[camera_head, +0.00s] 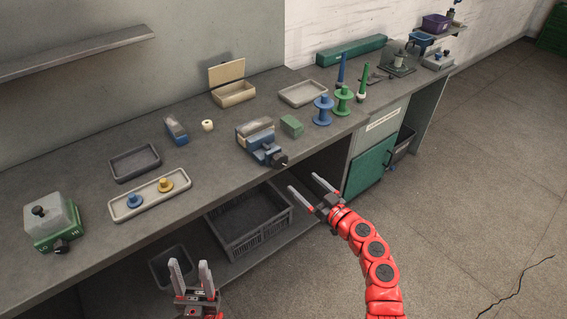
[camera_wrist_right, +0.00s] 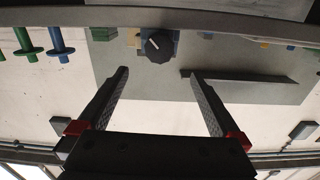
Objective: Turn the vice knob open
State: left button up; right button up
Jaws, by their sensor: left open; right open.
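The blue vice (camera_head: 260,143) sits at the front edge of the workbench. Its dark round knob (camera_head: 281,160) faces out over the bench edge. In the right wrist view the knob (camera_wrist_right: 159,45) shows a white pointer line and lies ahead of the fingers, centred between them. My right gripper (camera_head: 307,188) is open and empty, in front of the bench, a little below and to the right of the knob and apart from it. My left gripper (camera_head: 189,272) is open and empty, low in front of the bench, far from the vice.
A green block (camera_head: 291,126) stands right of the vice, with blue (camera_head: 323,110) and green (camera_head: 343,99) spools beyond. A grey crate (camera_head: 249,222) sits on the shelf below. A tray (camera_head: 150,198) with two small knobbed pieces lies to the left. The floor at right is clear.

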aim_at(282, 162)
jog(key=b+x, duration=0.2)
jog(key=x, duration=0.9)
jog(key=shift+w+d+f, duration=0.1)
jog(key=shift+w+f, duration=0.05)
jog(key=shift+w+a, duration=0.15)
jog(key=shift+a, duration=0.05)
jog(key=c, duration=1.3)
